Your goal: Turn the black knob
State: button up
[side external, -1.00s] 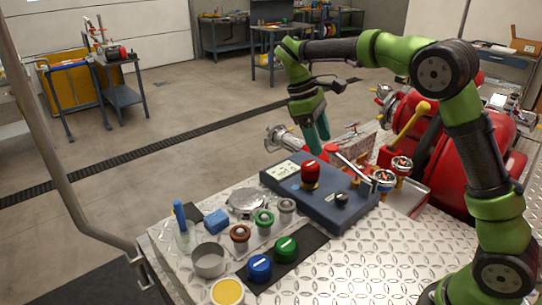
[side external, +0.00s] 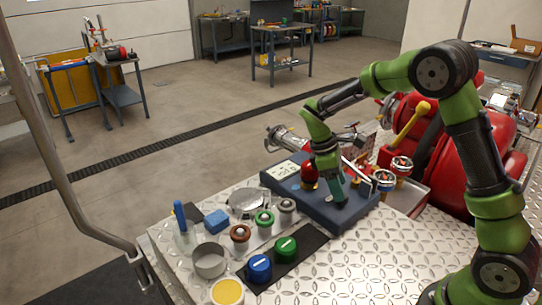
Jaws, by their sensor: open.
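The blue-grey control box (side external: 318,210) lies on the metal tread plate, with a pale display (side external: 281,171) at its left end. My gripper (side external: 338,198) has its green fingers pointing down at the right part of the box top, where the black knob is. The fingers hide most or all of the knob, and I cannot tell whether they touch it. The gripper is open. A red knob (side external: 309,176) stands on the box just left of my gripper.
A metal lever (side external: 355,170) and chrome-capped valves (side external: 384,180) stand close to the right of my gripper. Green (side external: 286,249) and blue (side external: 259,268) knobs sit in front. The tread plate at front right is clear.

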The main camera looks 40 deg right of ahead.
jog(key=shift+x, duration=1.3)
jog(key=c, duration=1)
